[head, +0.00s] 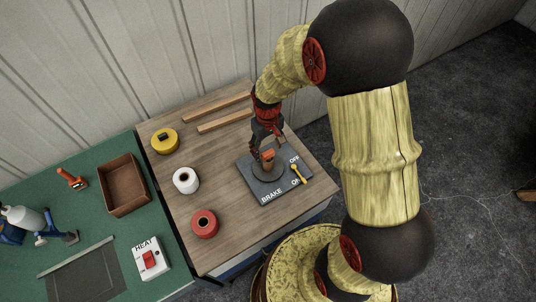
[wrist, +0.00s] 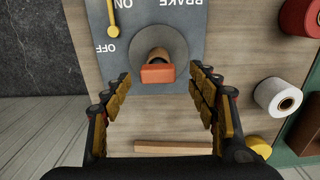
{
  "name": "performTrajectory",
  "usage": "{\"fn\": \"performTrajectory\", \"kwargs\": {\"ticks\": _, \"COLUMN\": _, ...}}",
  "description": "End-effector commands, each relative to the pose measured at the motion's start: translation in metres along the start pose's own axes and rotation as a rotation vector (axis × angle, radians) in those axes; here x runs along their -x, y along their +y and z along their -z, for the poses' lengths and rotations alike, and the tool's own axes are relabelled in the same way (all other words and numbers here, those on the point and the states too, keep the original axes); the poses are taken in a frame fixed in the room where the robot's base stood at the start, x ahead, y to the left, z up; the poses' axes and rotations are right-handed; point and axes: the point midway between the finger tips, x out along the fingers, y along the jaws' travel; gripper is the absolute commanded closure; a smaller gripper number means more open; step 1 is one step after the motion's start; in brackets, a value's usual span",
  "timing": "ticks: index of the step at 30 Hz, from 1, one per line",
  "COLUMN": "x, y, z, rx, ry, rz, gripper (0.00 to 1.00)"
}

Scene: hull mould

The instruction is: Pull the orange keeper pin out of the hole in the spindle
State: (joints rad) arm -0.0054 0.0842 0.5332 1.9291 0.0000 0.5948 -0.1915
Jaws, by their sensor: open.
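The orange keeper pin (wrist: 158,74) shows its flat orange head in the wrist view, centred between my open fingers and a little beyond their tips. Behind it is the brown spindle (wrist: 157,54), standing on a round grey disc (wrist: 180,45) of the dark BRAKE plate (wrist: 215,12). The hole itself is hidden. In the head view the pin (head: 268,154) sits at the top of the spindle on the brake plate (head: 265,195). My gripper (wrist: 160,77) is open and empty, its fingers on either side of the pin, with no contact visible.
A yellow lever (head: 298,174) stands on the plate between OFF and ON, beside the spindle. A red roll (head: 205,223), white roll (head: 186,180) and yellow roll (head: 165,141) stand left on the wooden bench. Wooden strips (head: 217,103) lie at its back.

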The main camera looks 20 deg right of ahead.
Motion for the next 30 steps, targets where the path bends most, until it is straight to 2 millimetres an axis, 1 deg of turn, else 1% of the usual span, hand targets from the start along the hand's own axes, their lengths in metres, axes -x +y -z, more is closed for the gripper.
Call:
{"fn": "performTrajectory", "kwargs": {"ticks": 1, "x": -0.010, "y": 0.002, "z": 0.000, "rx": -0.001, "ry": -0.004, "rz": 0.001, "gripper": 0.41}}
{"fn": "performTrajectory", "kwargs": {"ticks": 6, "x": -0.030, "y": 0.003, "z": 0.001, "rx": 0.000, "ry": -0.003, "rz": 0.001, "gripper": 0.41}}
{"fn": "performTrajectory", "kwargs": {"ticks": 9, "x": -0.034, "y": 0.003, "z": 0.002, "rx": 0.000, "ry": 0.000, "rz": 0.000, "gripper": 0.41}}
{"fn": "performTrajectory", "kwargs": {"ticks": 16, "x": -0.034, "y": 0.003, "z": 0.002, "rx": 0.000, "ry": 0.000, "rz": 0.000, "gripper": 0.42}}
{"fn": "performTrajectory", "kwargs": {"ticks": 30, "x": -0.034, "y": 0.003, "z": 0.001, "rx": 0.000, "ry": 0.000, "rz": 0.000, "gripper": 0.68}}
